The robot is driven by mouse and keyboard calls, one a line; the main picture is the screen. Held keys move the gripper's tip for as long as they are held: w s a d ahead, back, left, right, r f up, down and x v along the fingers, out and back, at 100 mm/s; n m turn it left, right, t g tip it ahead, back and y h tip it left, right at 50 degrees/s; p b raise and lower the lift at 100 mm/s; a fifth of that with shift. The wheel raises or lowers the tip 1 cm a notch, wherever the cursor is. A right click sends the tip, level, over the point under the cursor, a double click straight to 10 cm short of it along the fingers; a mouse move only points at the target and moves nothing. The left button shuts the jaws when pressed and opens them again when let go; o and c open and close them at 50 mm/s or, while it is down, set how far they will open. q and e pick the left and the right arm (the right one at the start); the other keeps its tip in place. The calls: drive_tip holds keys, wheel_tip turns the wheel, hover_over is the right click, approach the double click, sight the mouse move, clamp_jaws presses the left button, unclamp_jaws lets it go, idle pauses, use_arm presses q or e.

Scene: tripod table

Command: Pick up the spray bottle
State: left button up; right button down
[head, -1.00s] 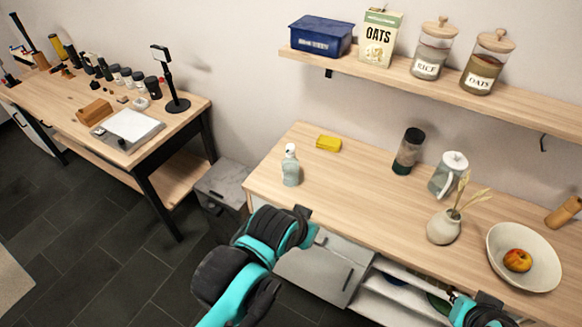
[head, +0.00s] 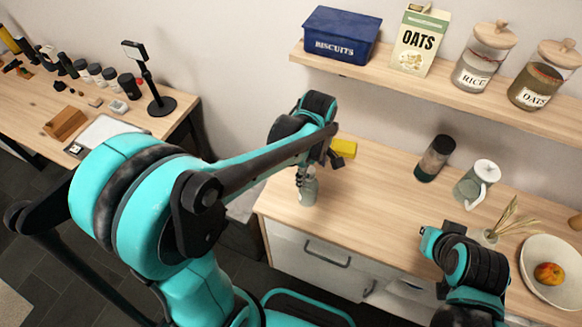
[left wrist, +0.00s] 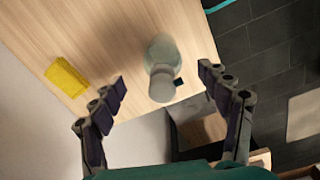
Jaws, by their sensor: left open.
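The spray bottle (head: 309,190) stands upright near the left end of the wooden counter, with its top partly hidden by my left gripper. It is pale and see-through. My left gripper (head: 319,167) is open above and around the bottle's head, pointing down. In the left wrist view the bottle (left wrist: 162,58) shows from above, between the two spread fingers (left wrist: 163,77), with a gap to each side. My right arm is at the lower right over the counter's front edge; its fingers cannot be made out.
A yellow sponge (head: 343,148) lies just behind the bottle, close to the left gripper. A dark tumbler (head: 435,158), a glass jug (head: 475,185) and a bowl (head: 537,287) with an apple stand farther right. A shelf (head: 400,82) hangs above. Counter between bottle and tumbler is clear.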

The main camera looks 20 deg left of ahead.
sight(308, 186)
use_arm(q)
drive_tip(key=shift+w+a+f+n, duration=0.2)
drive_tip(key=shift+w+f+n, duration=0.05)
drive_tip(key=shift+w+n, duration=0.1)
drive_tip(key=shift+f, duration=0.25)
drive_tip(key=f+b, duration=0.1)
drive_tip(key=f, duration=0.1)
drive_tip(key=f+b, duration=0.1)
drive_tip(key=f, duration=0.1)
drive_tip(key=f+b, duration=0.1)
drive_tip(key=f, duration=0.2)
drive_tip(key=shift+s+a+f, duration=0.1)
drive_tip(key=shift+s+a, duration=0.05)
drive_tip(key=shift+s, duration=0.15)
drive_tip(key=c, duration=1.5)
use_arm(e)
drive_tip(key=f, duration=0.2)
drive_tip(key=shift+w+a+f, duration=0.1)
drive_tip(key=shift+a+f, duration=0.15)
drive_tip(key=shift+f, duration=0.15)
